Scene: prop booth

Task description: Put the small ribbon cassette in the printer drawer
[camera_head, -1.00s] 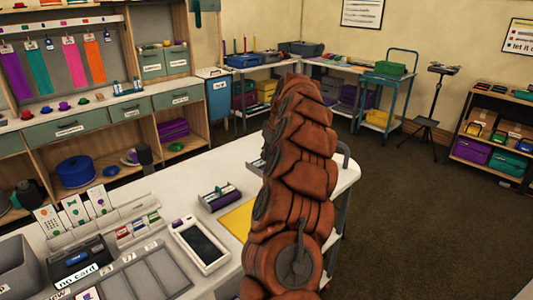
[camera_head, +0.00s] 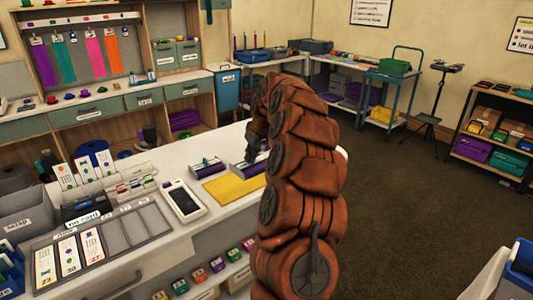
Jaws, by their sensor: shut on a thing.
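Two similar purple-and-grey cassettes are on the white counter. One cassette (camera_head: 207,167) lies apart, left of my arm. The other, the small ribbon cassette (camera_head: 246,168), is at the dark tip of my gripper (camera_head: 254,150), partly covered by my arm. My gripper points down and is shut on it; the fingertips are hard to make out, and I cannot tell whether it touches the counter. A dark device with a "no card" label, seemingly the printer (camera_head: 84,208), stands at the left. I cannot make out whether its drawer is open.
A yellow sheet (camera_head: 232,189) and a white tablet-like device (camera_head: 184,201) lie between the cassettes and the printer. A grey sectioned tray (camera_head: 126,232) with cards is in front. Upright cards (camera_head: 83,170) stand behind the printer. A grey bin (camera_head: 26,218) is at far left.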

